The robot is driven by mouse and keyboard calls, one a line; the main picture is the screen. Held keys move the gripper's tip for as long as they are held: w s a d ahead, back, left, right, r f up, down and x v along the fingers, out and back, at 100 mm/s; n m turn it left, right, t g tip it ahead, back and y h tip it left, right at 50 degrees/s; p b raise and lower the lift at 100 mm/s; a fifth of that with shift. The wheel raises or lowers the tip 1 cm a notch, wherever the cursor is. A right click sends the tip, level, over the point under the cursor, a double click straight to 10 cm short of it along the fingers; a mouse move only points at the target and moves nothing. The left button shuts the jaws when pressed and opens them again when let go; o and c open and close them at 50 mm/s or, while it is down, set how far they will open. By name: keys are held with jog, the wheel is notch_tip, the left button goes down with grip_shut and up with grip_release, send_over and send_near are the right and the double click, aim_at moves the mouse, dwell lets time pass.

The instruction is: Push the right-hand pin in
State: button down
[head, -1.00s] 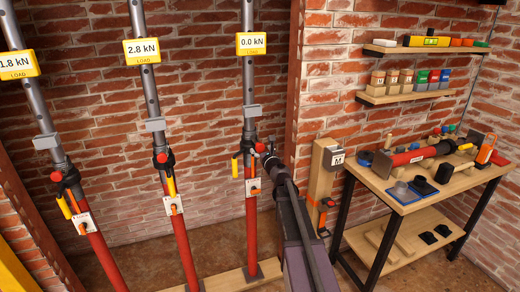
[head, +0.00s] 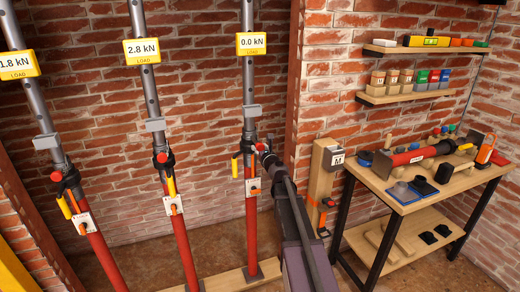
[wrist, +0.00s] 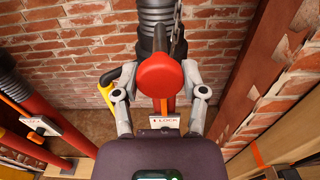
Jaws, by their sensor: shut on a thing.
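The right-hand prop (head: 251,195) has a grey upper tube and a red lower tube, and its yellow load display (head: 251,43) reads 0.0 kN. Its pin has a round red head (wrist: 160,84), large in the middle of the wrist view. My gripper (head: 262,148) is at the prop's collar, on its right side in the head view. In the wrist view my gripper (wrist: 161,76) has its two grey fingers on either side of the red head, shut on it.
Below the pin are a white LOCK plate (wrist: 165,123) and a yellow handle (wrist: 106,90). Two more props stand to the left; the middle one (head: 183,215) reads 2.8 kN. A wooden post (head: 322,185) and a workbench (head: 420,192) are at the right.

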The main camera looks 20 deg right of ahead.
aim_at(260, 149)
jog(key=shift+w, duration=2.95)
jog(key=shift+c, duration=0.6)
grip_release()
jog(key=shift+w, duration=0.1)
jog(key=s, duration=1.2)
jog(key=shift+s, duration=0.1)
